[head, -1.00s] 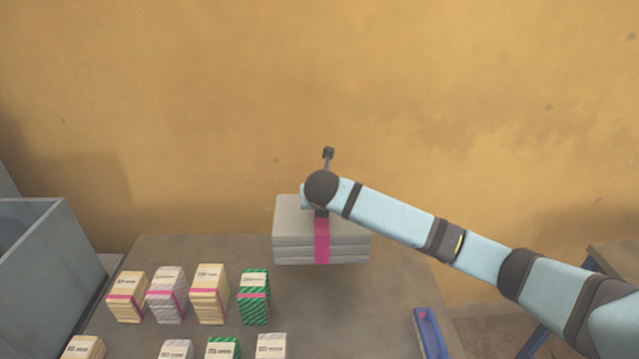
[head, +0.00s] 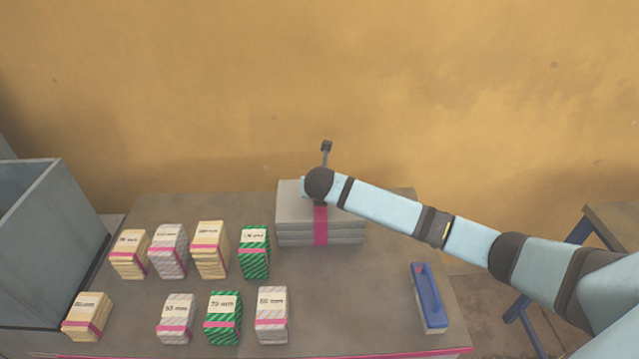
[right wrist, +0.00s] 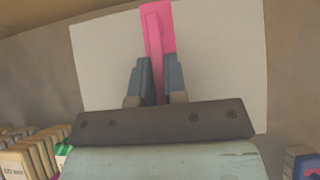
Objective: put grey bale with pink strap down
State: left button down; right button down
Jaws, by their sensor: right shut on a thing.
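The grey bale with the pink strap (head: 294,232) is at the back middle of the table (head: 370,300) in the head view. Its pink strap (head: 320,228) runs over the top and down the front face. My right gripper (right wrist: 154,80) is shut on the strap at the top of the bale. The right wrist view shows the two fingers on either side of the strap, over the bale's pale top (right wrist: 215,60). In the head view my wrist hides part of the bale's top. I cannot tell for certain whether its underside touches the table. My left gripper is not in view.
Several small strapped bundles, such as a green one (head: 255,255) and a cream one (head: 210,250), stand in two rows left of the bale. A blue object (head: 427,290) lies at the right. A grey bin (head: 50,240) stands at the left.

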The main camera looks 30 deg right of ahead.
jog(key=shift+r, duration=0.15)
jog(key=c, duration=1.5)
grip_release()
jog(key=shift+f, duration=0.25)
jog(key=o, duration=0.3)
jog(key=shift+o, duration=0.2)
jog(key=shift+r, duration=0.1)
jog(key=v, duration=1.2)
jog(key=shift+p, duration=0.3)
